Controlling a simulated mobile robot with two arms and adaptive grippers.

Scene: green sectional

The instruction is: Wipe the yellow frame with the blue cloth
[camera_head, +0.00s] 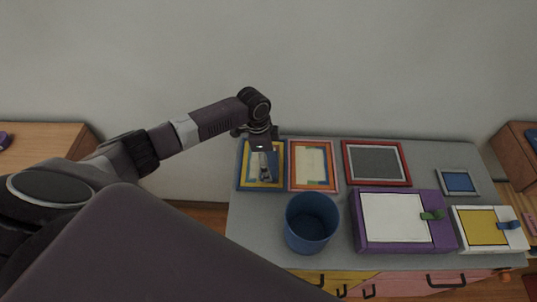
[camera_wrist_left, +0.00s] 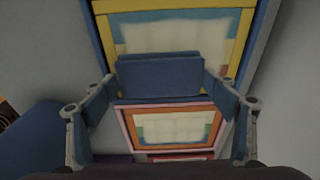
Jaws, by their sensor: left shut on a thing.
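The yellow frame (camera_head: 262,186), with a blue outer border, lies at the left end of the grey cabinet top. In the left wrist view the yellow frame (camera_wrist_left: 245,35) fills the upper part, around a pale panel. My left gripper (camera_head: 264,172) is over this frame, pointing down. In the left wrist view my left gripper (camera_wrist_left: 160,85) is shut on the blue cloth (camera_wrist_left: 160,75), a flat dark-blue piece between its fingertips. The cloth hides part of the frame's near side. I cannot tell whether it touches the frame. My right gripper is not in view.
A pink-and-orange frame (camera_head: 313,185) lies close to the right. Beyond are a red frame (camera_head: 376,183), a small grey frame, a purple case (camera_head: 400,246) and a white one with yellow. A blue bin (camera_head: 310,238) stands in front. A wall is behind.

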